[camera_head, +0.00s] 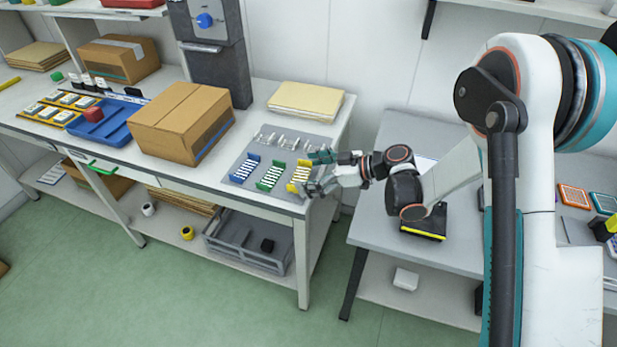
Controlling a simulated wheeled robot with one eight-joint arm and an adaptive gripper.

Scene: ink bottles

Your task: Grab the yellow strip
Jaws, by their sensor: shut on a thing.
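The yellow strip (300,176) is a short rack with white pieces on it, at the right end of a grey mat (238,182) on the left workbench. My gripper (313,173) reaches in from the right, low at the mat's right edge. Its fingers lie on either side of the strip's right end and are shut on it. The strip looks to be still at mat level; a small gap under it cannot be told. A green strip (270,176) and a blue strip (244,170) lie to its left, apart from it.
Several clear pieces (277,139) lie behind the strips. A cardboard box (182,122) stands left of the mat, and tan folders (306,100) lie behind it. A gap separates this bench from the right table (400,135).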

